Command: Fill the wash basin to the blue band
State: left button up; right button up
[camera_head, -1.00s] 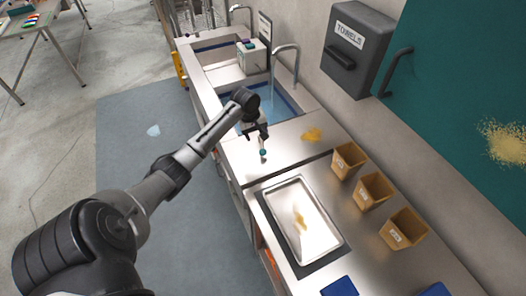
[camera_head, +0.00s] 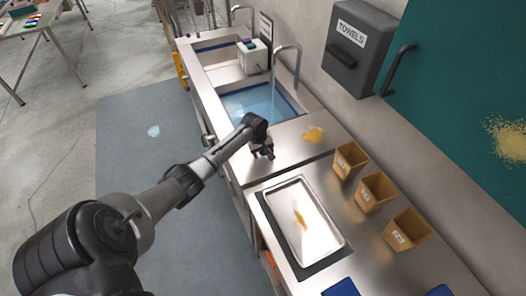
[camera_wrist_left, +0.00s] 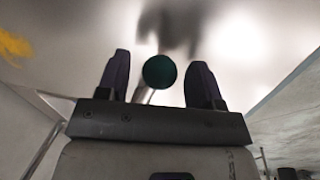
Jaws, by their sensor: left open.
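The wash basin (camera_head: 252,103) is set in the steel counter and holds light-blue water. A blue band (camera_head: 290,98) shows along its inner wall, above the water at the right; the exact level is hard to read. A curved tap (camera_head: 285,49) stands at the basin's back edge, with a thin stream falling from it. My left gripper (camera_head: 265,153) is open over the counter in front of the basin. In the left wrist view, a round dark-teal knob (camera_wrist_left: 160,71) sits between its open fingers (camera_wrist_left: 160,88); contact cannot be told. My right gripper is not in view.
A steel tray (camera_head: 318,232) with a yellowish smear lies nearer me on the counter. Several tan bins, including one (camera_head: 349,160), line the wall side. A white box (camera_head: 254,58) stands behind the basin. A towel dispenser (camera_head: 354,45) hangs on the wall.

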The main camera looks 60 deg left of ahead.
pick_arm(q)
jog(key=shift+c, duration=0.3)
grip_shut()
dwell(0.3)
